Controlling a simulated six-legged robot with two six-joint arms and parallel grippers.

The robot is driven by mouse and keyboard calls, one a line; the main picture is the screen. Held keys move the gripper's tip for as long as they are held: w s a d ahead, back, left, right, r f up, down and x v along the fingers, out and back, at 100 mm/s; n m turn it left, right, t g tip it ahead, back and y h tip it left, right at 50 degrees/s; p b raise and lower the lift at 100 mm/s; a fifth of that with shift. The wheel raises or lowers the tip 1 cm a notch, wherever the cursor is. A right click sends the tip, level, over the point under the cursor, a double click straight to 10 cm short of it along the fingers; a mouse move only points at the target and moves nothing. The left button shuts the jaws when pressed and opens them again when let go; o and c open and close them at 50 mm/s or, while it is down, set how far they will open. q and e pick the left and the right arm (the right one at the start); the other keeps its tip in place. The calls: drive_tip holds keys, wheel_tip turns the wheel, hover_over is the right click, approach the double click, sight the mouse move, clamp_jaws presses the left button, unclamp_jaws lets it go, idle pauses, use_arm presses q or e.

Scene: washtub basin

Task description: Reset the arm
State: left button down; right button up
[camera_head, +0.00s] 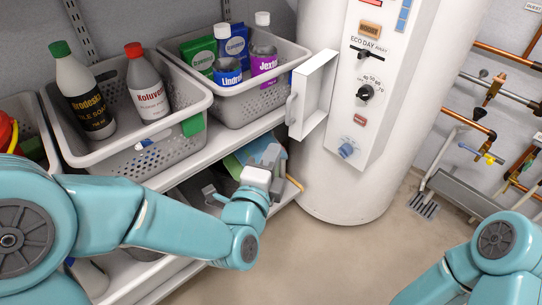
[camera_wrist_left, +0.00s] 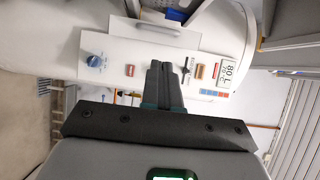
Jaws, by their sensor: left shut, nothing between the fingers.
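My left arm (camera_head: 150,215) reaches in from the left in the head view, bent at the wrist. My left gripper (camera_head: 272,155) is in front of the lower shelf, just left of the white water heater (camera_head: 330,185). In the left wrist view the dark fingers (camera_wrist_left: 160,78) are together with nothing between them, and the heater's control panel lies behind them. My right arm (camera_head: 490,255) shows at the lower right in the head view; its gripper is not in view.
A white flap (camera_head: 316,95) stands open beside the heater's control panel (camera_head: 365,90). Grey baskets (camera_head: 175,155) with bottles stand on the shelf above my left forearm. Copper pipes (camera_head: 495,50) run along the right wall. The floor (camera_head: 330,260) between my arms is clear.

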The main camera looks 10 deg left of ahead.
use_arm(q)
drive_tip(key=s+a+f+n+g, duration=0.1)
drive_tip(key=a+f+g, duration=0.2)
drive_tip(key=f, duration=0.6)
drive_tip(key=s+a+f+n+g+y, duration=0.1)
drive_tip(key=s+a+f+n+g, duration=0.15)
drive_tip(key=f, duration=0.65)
drive_tip(key=s+a+f+n+g, duration=0.1)
drive_tip(key=a+f+g, duration=0.15)
drive_tip(key=f, duration=0.65)
drive_tip(key=s+d+f+n+g+h, duration=0.2)
drive_tip(key=s+d+f+n+g, duration=0.2)
drive_tip(key=s+f+n+g, duration=0.55)
drive_tip(key=s+r+n+p, duration=0.3)
drive_tip(key=s+r+p, duration=0.1)
drive_tip(key=r+p, duration=0.8)
drive_tip(key=s+d+r+n+h+p, duration=0.1)
drive_tip(key=s+r+n+p, duration=0.3)
drive_tip(key=r+p, duration=0.8)
drive_tip(key=shift+r+p, duration=0.15)
drive_tip(key=shift+p, duration=1.1)
drive_tip(key=shift+w, duration=0.1)
